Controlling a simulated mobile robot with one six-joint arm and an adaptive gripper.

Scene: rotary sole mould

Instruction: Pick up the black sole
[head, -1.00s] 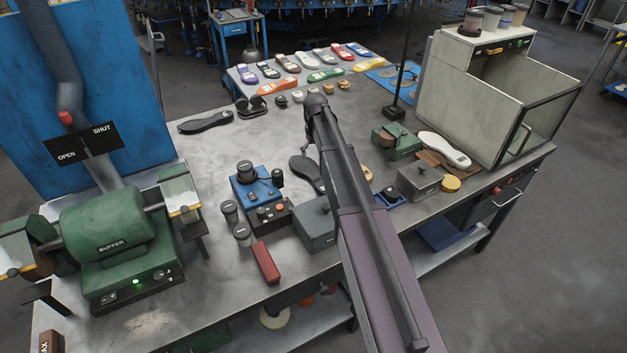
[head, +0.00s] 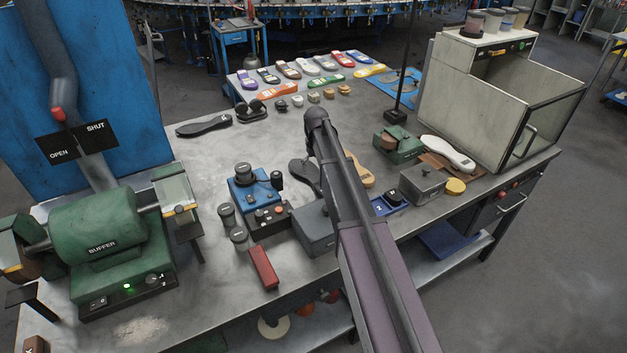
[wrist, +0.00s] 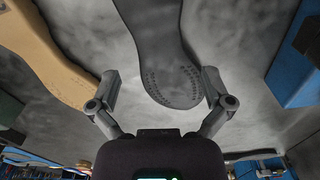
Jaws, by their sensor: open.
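A dark, near-black sole (wrist: 168,55) lies flat on the bench, its rounded end with a stitched edge lying between my fingertips in the wrist view. My gripper (wrist: 160,80) is open, with one finger on each side of this end. A gap shows on the left; the right finger looks very close to the edge, and I cannot tell if it touches. In the head view the same sole (head: 303,174) is partly covered by my arm, which hides my gripper. Another black sole (head: 204,125) lies at the back left of the bench.
A tan sole (wrist: 48,50) lies left of the gripper in the wrist view. A blue device (head: 249,191) and a grey box (head: 316,230) stand close to the dark sole. The bench is bare (head: 270,130) behind the blue device.

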